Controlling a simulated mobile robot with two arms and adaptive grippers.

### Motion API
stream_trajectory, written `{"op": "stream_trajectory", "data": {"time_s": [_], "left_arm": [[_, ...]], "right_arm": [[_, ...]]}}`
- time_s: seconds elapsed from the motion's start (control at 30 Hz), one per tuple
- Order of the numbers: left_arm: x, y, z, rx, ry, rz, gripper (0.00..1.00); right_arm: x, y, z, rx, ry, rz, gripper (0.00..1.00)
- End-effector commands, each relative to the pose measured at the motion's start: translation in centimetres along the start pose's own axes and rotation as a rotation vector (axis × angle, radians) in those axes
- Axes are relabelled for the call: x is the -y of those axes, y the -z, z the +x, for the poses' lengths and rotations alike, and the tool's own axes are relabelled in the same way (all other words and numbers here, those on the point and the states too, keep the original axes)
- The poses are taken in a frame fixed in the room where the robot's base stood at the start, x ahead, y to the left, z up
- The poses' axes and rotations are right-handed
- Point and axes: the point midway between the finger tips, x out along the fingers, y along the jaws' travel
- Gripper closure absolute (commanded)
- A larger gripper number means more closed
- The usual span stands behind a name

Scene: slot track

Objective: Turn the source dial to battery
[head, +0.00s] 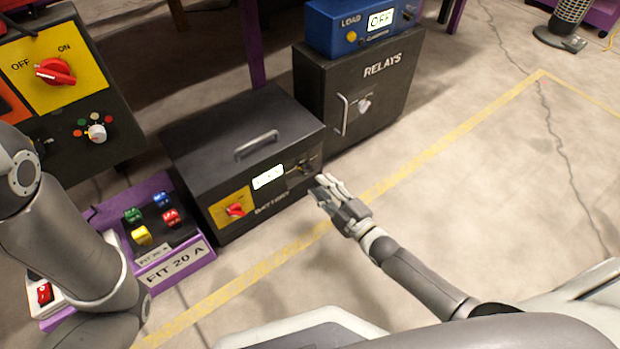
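A white dial (96,132) ringed by small coloured dots sits on the dark panel (120,152) at the left. Its labels are too small to read, so I cannot confirm that it is the source dial. A black box labelled BATTERY (190,150) stands on the floor in the middle, with a red knob (236,210) on a yellow plate. My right gripper (322,190) is just right of the battery box's front, apart from the dial, with nothing visible in it. Its finger opening is unclear. My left arm crosses the left side; its gripper is out of view.
A red OFF/ON switch (55,71) is above the dial. A purple fuse tray (195,262) with coloured fuses stands below. The RELAYS cabinet (385,100) carries a blue LOAD box (345,38). Open floor with a yellow line (440,147) lies to the right.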

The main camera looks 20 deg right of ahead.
Motion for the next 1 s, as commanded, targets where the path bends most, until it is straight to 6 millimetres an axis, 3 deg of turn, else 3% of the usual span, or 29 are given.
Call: {"op": "stream_trajectory", "data": {"time_s": [0.03,0.3,0.77,1.0], "left_arm": [[-0.2,0.3,-1.1,0.001,0.0,0.0,1.0],[-0.6,1.0,-3.1,0.002,0.0,0.0,1.0],[-0.7,1.1,-3.4,0.002,-0.001,0.0,1.0],[-0.7,1.1,-3.4,0.002,-0.001,0.0,1.0]], "right_arm": [[0.4,-0.2,1.2,-0.004,-0.003,0.0,0.7],[0.3,-0.1,5.0,-0.001,-0.002,0.0,0.7],[0.1,0.0,6.1,0.0,0.001,0.001,0.7],[0.1,0.0,6.1,0.0,0.001,0.001,0.98]]}}
